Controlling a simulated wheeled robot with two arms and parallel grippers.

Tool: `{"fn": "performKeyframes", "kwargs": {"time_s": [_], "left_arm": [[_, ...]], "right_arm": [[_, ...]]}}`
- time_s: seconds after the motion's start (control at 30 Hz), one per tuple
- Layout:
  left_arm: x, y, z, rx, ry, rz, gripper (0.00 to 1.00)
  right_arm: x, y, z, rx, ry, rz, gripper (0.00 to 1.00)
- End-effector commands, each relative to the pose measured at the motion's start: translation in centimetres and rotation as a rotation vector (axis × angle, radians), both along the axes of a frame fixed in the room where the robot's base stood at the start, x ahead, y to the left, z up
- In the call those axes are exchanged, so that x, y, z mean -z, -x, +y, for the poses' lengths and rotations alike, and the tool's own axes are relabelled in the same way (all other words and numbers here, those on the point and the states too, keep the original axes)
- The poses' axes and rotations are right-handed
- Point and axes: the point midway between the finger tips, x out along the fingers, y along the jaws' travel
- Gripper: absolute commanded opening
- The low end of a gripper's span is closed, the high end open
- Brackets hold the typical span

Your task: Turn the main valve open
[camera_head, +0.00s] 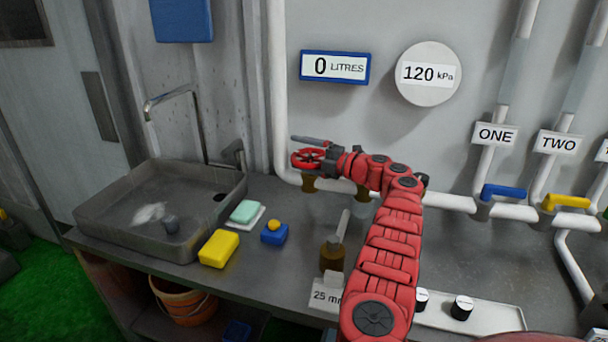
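The main valve looks to be the red handwheel (303,160) on a brass body low on the white pipe, left of centre in the head view. My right gripper (309,153) is at this wheel, its arm reaching in from the bottom right. One dark finger lies along the far side of the wheel, and the other is partly lost against the wheel and the gripper body. Whether the fingers press on the wheel cannot be seen. My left gripper is not in view.
A display reads 0 LITRES (335,67) and a round gauge reads 120 kPa (428,75). Blue (504,191) and yellow (566,201) valve levers sit on the pipe at right. A sink (108,219), yellow block (218,249) and brass piece (332,258) are on the counter.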

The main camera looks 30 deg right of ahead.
Motion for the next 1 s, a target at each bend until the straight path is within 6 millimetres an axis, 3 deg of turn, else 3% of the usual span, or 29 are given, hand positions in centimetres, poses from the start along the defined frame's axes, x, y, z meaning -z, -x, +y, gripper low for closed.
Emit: {"fn": "performKeyframes", "kwargs": {"time_s": [0.03, 0.37, 0.57, 1.0], "left_arm": [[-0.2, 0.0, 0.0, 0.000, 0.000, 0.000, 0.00], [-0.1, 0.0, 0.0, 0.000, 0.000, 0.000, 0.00], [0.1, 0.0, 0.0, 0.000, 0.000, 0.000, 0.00], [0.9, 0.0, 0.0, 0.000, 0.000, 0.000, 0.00]], "right_arm": [[-0.9, 0.3, 0.5, -0.006, 0.002, -0.014, 0.53], [-1.1, 3.2, 2.0, -0.006, 0.010, -0.009, 0.53], [-0.9, 4.6, 1.9, 0.011, 0.015, -0.006, 0.53], [-0.8, 8.0, 4.6, -0.006, 0.012, 0.005, 0.53]]}}
